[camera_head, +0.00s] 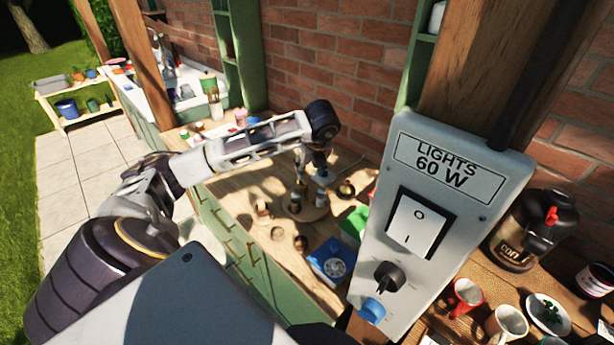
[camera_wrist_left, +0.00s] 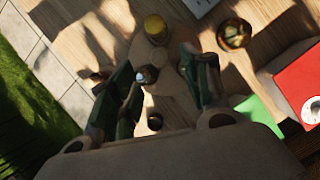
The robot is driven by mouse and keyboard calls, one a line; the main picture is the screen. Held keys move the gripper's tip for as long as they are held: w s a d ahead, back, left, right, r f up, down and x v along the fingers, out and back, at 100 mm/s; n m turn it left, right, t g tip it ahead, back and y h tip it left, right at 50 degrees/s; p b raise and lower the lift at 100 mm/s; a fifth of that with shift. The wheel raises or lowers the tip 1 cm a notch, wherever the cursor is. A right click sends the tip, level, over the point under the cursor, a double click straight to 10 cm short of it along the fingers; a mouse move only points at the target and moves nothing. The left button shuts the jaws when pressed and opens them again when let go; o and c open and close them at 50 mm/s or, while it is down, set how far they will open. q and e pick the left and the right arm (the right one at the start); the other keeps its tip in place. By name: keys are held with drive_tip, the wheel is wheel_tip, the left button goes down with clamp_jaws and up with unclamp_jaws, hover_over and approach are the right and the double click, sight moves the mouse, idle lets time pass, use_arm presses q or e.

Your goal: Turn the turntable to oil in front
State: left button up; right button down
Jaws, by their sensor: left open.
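The turntable (camera_head: 311,213) is a round wooden disc on the counter, partly covered by my left arm and gripper. Small containers stand on it, including a jar (camera_head: 294,206); I cannot tell which one is the oil. My left gripper (camera_head: 311,178) points down over the turntable, open. In the left wrist view its two dark green fingers (camera_wrist_left: 163,88) stand apart, with a small white-capped bottle (camera_wrist_left: 147,75) between them and the wooden disc (camera_wrist_left: 178,108) below. A yellow-topped jar (camera_wrist_left: 155,28) is beyond the fingers. I cannot tell whether the fingers touch anything. My right gripper is out of view.
Small brown cups (camera_head: 278,233) lie left of and in front of the turntable. A blue box (camera_head: 331,262) and a green item (camera_head: 355,222) are to its right. A grey light-switch box (camera_head: 445,190) stands at right, with mugs (camera_head: 506,323) below. A brick wall is behind.

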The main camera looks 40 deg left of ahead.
sight(307, 178)
use_arm(q)
drive_tip(key=shift+p+x, duration=0.45)
drive_tip(key=shift+x, duration=2.55)
clamp_jaws()
